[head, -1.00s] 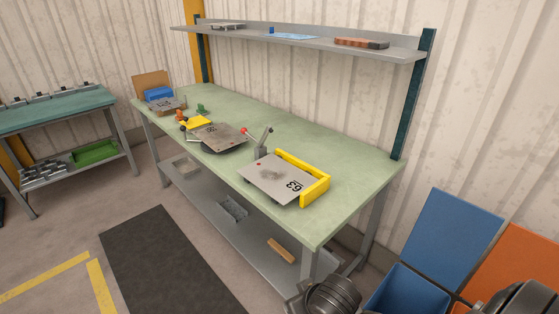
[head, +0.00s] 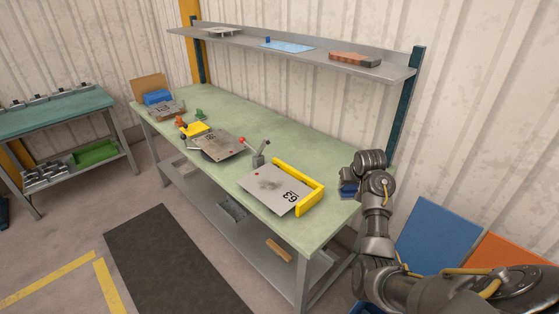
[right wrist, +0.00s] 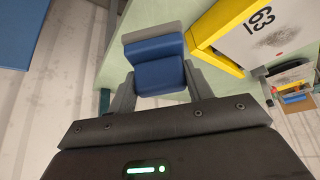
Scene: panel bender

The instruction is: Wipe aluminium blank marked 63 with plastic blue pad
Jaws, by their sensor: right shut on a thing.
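The aluminium blank marked 63 (head: 265,184) lies flat on the green bench top with a grey smudge near its middle. A yellow angled stop runs along its far and right edges. Its marked corner also shows in the right wrist view (right wrist: 262,35). My right gripper (head: 350,188) is at the right end of the bench, to the right of the blank and apart from it. It is shut on the blue pad (right wrist: 157,70), which has a grey upper part and sits between the two fingers. My left gripper is in neither view.
Another plate (head: 217,146) lies further left. The shelf (head: 300,55) above holds a light blue sheet and a reddish-brown block.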

